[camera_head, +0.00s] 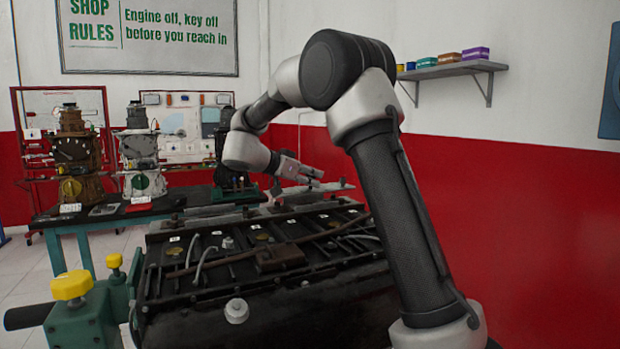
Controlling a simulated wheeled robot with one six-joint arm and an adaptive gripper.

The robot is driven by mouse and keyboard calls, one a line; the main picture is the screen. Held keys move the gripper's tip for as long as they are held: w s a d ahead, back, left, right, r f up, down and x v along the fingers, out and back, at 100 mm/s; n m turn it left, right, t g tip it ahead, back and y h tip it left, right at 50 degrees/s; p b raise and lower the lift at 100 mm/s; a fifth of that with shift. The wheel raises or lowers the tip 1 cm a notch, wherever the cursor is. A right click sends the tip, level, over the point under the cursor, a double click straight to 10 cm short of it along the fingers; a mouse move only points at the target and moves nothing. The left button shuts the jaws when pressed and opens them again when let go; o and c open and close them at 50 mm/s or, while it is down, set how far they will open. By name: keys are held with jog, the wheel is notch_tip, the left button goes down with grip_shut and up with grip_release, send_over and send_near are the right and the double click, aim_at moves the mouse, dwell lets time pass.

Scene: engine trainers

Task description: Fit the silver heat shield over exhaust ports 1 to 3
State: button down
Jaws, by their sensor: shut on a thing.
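My gripper (308,175) is small in the picture, above the far right end of the dark engine block (240,318). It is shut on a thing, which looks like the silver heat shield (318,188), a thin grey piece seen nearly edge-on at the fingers. Its outline is hard to separate from the surfaces behind it. The engine's top carries small white number tags, hoses and round caps. I cannot make out exhaust ports 1 to 3 clearly. My forearm covers the right end of the engine.
A green stand with yellow knobs (72,285) holds the engine at the left. A dark bench (110,215) behind carries several engine models. A red and white wall is at the right, with a shelf (452,70) of small boxes.

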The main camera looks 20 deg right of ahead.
jog(key=shift+a+f, duration=0.1)
jog(key=shift+f, duration=0.2)
dwell(0.4)
jog(key=shift+f, duration=0.7)
jog(key=shift+f, duration=0.35)
dwell(0.3)
jog(key=c, duration=1.1)
grip_release()
